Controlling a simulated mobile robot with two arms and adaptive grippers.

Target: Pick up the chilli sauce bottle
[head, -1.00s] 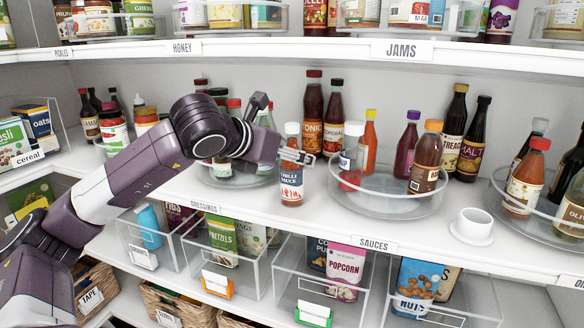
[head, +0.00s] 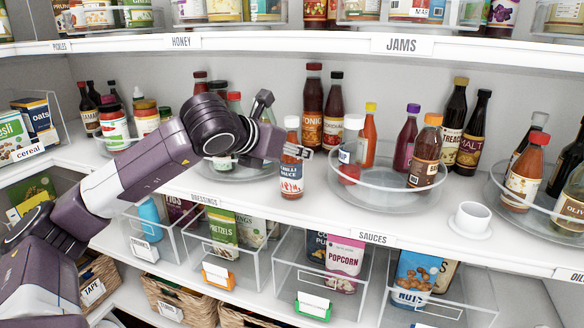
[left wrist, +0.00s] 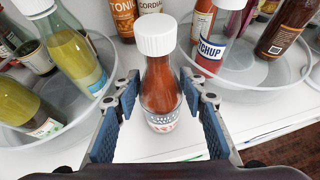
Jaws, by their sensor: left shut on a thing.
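The chilli sauce bottle (head: 291,178) stands upright at the front of the white middle shelf, with a white cap, red sauce and a blue and white label. It also shows in the left wrist view (left wrist: 160,90), centred between my fingers. My left gripper (head: 285,130) reaches in from the left and is shut on the bottle; its fingers (left wrist: 165,100) lie on either side of the body. The bottle's base appears to be on the shelf. My right gripper is not in view.
A clear round tray (head: 385,207) of sauce bottles stands close on the right, and another tray (head: 235,178) lies behind my gripper on the left. A white cup (head: 472,217) on a saucer stands further right. The upper shelf (head: 300,43) runs overhead.

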